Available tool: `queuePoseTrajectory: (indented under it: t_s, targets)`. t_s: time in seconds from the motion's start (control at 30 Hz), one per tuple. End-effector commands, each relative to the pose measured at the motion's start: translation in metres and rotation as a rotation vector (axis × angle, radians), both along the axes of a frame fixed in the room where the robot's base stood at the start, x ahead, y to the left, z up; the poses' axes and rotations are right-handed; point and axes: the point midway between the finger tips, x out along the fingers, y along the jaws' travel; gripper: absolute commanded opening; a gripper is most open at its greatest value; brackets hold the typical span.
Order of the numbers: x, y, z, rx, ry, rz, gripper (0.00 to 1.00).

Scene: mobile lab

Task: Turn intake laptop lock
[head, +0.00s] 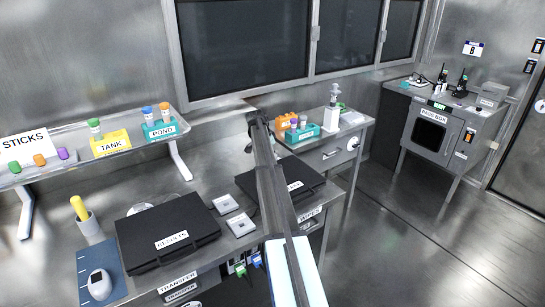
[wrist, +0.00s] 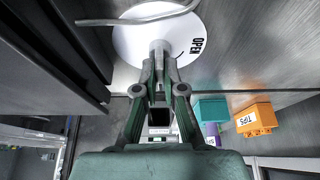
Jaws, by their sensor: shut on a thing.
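A round white dial (wrist: 190,32) marked OPEN shows at the top of the wrist view, with a small grey knob (wrist: 160,47) at its middle. My gripper (wrist: 158,62) has its fingers closed on this knob. The fingertips hide part of the knob and dial. In the head view my arm reaches away over the bench and covers the dial. A dark laptop case (head: 298,187) lies partly behind my arm, its label not readable. Another black case (head: 165,238) with a white label lies to the left.
A curved metal bar (wrist: 140,20) crosses near the dial. An orange TIPS box (wrist: 256,120) and a teal box (wrist: 210,109) stand close to my gripper. A pump bottle (head: 333,110) stands on the right bench. The floor (head: 400,245) at right is clear.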

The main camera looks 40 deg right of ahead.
Motion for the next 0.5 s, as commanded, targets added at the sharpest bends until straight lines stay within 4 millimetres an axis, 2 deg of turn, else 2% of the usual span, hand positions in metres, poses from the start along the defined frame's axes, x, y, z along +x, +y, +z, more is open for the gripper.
queuePoseTrajectory:
  t_s: [0.5]
  targets:
    - [0.0007,0.0001,0.0003,0.001,-0.002,-0.038,0.0]
